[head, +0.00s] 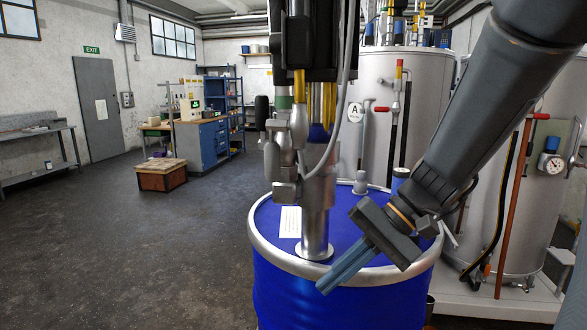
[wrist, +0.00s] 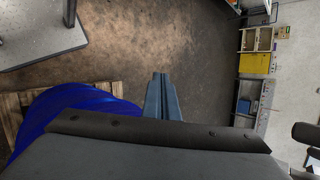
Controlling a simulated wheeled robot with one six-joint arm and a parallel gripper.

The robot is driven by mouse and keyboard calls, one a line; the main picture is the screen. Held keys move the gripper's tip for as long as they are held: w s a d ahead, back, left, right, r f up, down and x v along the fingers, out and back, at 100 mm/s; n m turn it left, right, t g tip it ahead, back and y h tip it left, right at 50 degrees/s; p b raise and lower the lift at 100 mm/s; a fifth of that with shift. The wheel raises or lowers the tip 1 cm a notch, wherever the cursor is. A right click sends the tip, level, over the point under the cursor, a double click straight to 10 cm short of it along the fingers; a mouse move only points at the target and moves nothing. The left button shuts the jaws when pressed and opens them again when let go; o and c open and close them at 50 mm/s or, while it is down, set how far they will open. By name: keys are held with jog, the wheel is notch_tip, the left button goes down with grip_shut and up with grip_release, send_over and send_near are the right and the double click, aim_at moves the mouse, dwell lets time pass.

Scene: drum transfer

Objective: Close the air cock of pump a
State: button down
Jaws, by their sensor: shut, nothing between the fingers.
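A blue drum (head: 335,295) with a grey rim stands in front of me. A grey metal pump (head: 316,205) rises from its lid, with a black upper body and a black knob (head: 262,110) on its left side. I cannot tell which fitting is the air cock. My gripper (head: 322,288) is shut and empty, its blue-grey fingers pointing down-left in front of the drum's near rim. In the wrist view the fingers (wrist: 162,82) lie together, and the drum (wrist: 75,105) shows at lower left.
A round sign "A" (head: 355,112) and a red-handled valve (head: 382,109) show before the large grey tank (head: 430,120) behind. A second tank with a gauge (head: 553,165) is at right. A wooden-topped crate (head: 161,175) is far left. The dark floor at left is open.

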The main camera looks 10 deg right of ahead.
jog(key=w+d+r+t+y+b, duration=0.1)
jog(key=w+r+t+y, duration=0.2)
jog(key=w+r+y, duration=0.5)
jog(key=n+t, duration=0.1)
jog(key=t, duration=0.1)
send_near(295, 159)
jog(key=s, duration=0.3)
jog(key=x, duration=0.3)
jog(key=p+x, duration=0.1)
jog(key=x, duration=0.2)
jog(key=r+p+x, duration=0.1)
jog(key=x, duration=0.2)
jog(key=shift+w+a, duration=0.25)
jog(key=shift+a, duration=0.4)
jog(key=shift+a+f, duration=0.1)
